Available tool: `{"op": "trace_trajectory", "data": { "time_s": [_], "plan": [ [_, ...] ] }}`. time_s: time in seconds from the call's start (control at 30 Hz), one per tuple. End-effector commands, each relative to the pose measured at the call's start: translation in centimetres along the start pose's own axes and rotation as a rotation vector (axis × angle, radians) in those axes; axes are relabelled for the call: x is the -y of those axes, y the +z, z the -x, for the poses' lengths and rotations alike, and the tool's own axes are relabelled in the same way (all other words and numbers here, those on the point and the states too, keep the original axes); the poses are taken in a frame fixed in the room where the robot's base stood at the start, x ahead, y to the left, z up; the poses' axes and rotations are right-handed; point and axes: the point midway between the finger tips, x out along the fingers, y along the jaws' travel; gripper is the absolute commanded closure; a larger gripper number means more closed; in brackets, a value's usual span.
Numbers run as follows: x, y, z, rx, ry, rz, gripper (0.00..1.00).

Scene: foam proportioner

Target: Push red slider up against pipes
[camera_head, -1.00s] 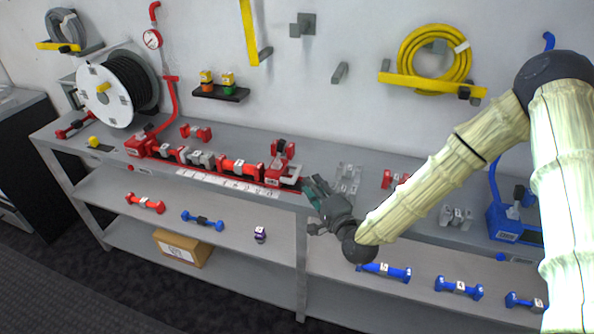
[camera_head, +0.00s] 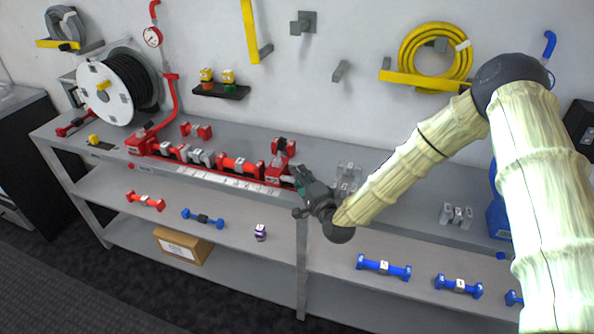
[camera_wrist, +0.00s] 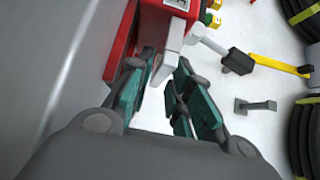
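The red slider (camera_head: 279,168) is at the right end of the red rail (camera_head: 222,180) on the bench top. It has a light grey handle (camera_wrist: 168,66) on its right side. Several red and grey pipes (camera_head: 240,166) lie in a row on the rail, left of the slider. At most a small gap shows between slider and nearest pipe; contact is unclear. My gripper (camera_head: 301,176) is at the slider's right side. In the wrist view, the teal fingers (camera_wrist: 163,83) are apart, with the handle by their tips. The slider's red body (camera_wrist: 122,40) lies beyond.
A red fitting (camera_head: 283,147) stands behind the slider and another (camera_head: 196,131) lies behind the pipes. Clear grey brackets (camera_head: 348,175) are right of my gripper. Blue pipes (camera_head: 384,267) lie on the shelf below. A hose reel (camera_head: 107,95) stands at the left.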

Motion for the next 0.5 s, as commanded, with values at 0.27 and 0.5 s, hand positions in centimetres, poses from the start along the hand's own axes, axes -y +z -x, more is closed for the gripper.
{"op": "trace_trajectory", "data": {
  "time_s": [0.27, 0.5],
  "plan": [
    [-0.1, 0.0, -1.9, 0.000, 0.002, 0.001, 0.79],
    [-0.1, 0.0, -2.0, 0.000, 0.001, 0.000, 0.79]
  ]
}}
